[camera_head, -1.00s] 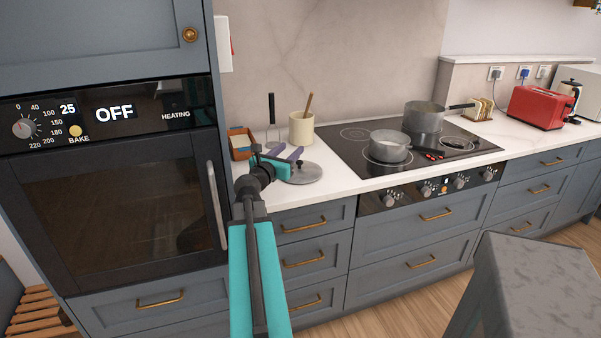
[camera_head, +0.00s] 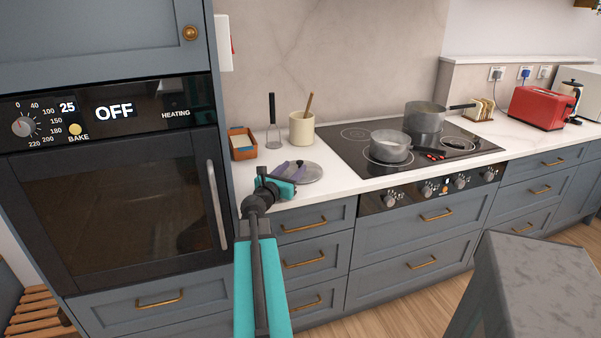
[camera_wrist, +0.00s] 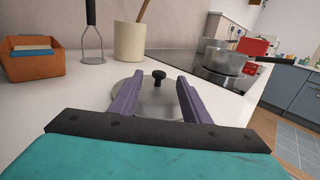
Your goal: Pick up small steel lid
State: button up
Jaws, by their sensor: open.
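The small steel lid (camera_head: 308,173) lies flat on the white counter, left of the hob. In the wrist view the lid (camera_wrist: 128,88) shows between and beyond my fingers, with its black knob (camera_wrist: 159,77) standing up. My gripper (camera_head: 290,167) is low over the counter at the lid's left side. Its two purple fingers (camera_wrist: 156,92) are open and empty, one on each side of the knob's line, with the knob just past the tips. I cannot tell whether the fingers touch the lid.
Behind the lid stand a cream pot (camera_head: 302,129) with a wooden utensil, a masher (camera_head: 272,125) and an orange-brown box (camera_head: 242,143). The hob (camera_head: 350,155) with steel pans (camera_head: 390,148) is to the right. The oven cabinet (camera_head: 110,200) rises on the left.

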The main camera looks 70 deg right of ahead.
aim_at(300, 161)
jog(key=shift+d, duration=0.1)
dwell(0.3)
jog(key=shift+s+d+p, duration=0.15)
jog(key=shift+d+p, duration=0.05)
jog(key=shift+d, duration=1.3)
jog(key=shift+s+d+p, duration=0.15)
jog(key=shift+d, duration=1.35)
grip_shut()
jog(key=shift+r, duration=0.15)
